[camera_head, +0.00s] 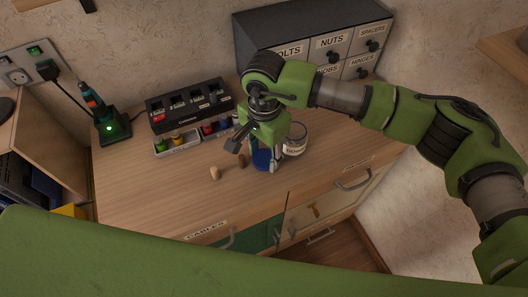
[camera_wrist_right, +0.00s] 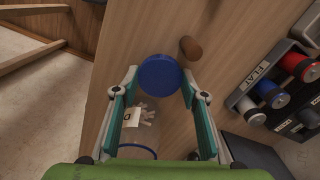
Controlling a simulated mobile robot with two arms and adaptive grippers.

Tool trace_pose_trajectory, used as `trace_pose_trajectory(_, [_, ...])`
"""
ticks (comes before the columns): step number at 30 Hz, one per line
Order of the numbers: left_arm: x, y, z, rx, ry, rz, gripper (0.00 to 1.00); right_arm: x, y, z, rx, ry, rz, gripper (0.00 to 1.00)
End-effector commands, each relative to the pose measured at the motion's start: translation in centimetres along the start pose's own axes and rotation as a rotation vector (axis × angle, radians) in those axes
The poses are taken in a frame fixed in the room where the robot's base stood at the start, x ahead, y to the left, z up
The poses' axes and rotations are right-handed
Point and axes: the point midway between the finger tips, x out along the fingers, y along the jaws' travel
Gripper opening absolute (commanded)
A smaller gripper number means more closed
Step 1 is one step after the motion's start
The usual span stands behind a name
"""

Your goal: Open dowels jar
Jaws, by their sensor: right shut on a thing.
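The jar (camera_head: 294,146) is clear with a white label and stands on the wooden counter; its lettering is too small to read for sure. Its top shows no lid. A round blue lid (camera_head: 262,159) is just left of the jar, apart from it. My right gripper (camera_head: 264,166) points down and is shut on the blue lid. I cannot tell whether the lid touches the counter. My left gripper is not in view.
A black rack (camera_head: 188,104), small bins (camera_head: 178,146) and a charging tool (camera_head: 110,122) are at the back left. A grey drawer cabinet (camera_head: 270,35) stands behind. The counter's front left is clear.

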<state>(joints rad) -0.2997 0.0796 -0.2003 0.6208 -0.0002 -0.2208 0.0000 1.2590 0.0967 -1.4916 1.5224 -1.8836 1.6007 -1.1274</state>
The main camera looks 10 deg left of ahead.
Motion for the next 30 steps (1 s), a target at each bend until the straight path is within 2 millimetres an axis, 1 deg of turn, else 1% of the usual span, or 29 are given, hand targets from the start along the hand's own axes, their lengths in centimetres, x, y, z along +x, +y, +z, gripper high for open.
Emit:
trace_pose_trajectory(7, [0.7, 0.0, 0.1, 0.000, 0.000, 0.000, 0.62, 0.5, 0.0, 0.0, 0.000, 0.000, 0.000, 0.14])
trace_pose_trajectory(8, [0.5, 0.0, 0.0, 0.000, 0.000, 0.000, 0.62, 0.3, 0.0, 0.0, 0.000, -0.001, 0.000, 0.47])
trace_pose_trajectory(9, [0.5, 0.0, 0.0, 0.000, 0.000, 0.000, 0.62, 0.2, 0.0, 0.0, 0.000, -0.001, 0.000, 0.56])
trace_pose_trajectory(19, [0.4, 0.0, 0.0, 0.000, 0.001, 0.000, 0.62, 0.2, 0.0, 0.0, 0.000, -0.001, 0.001, 0.56])
trace_pose_trajectory(23, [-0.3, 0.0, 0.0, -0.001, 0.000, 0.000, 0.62, -0.3, 0.0, 0.0, 0.000, -0.001, 0.001, 0.56])
trace_pose_trajectory(26, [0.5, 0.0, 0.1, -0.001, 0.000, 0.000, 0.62, -1.6, -0.1, -0.1, 0.000, 0.002, -0.004, 0.56])
trace_pose_trajectory(30, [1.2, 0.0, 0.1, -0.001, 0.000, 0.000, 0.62, -4.7, -0.1, -0.1, -0.001, 0.003, -0.004, 0.56])
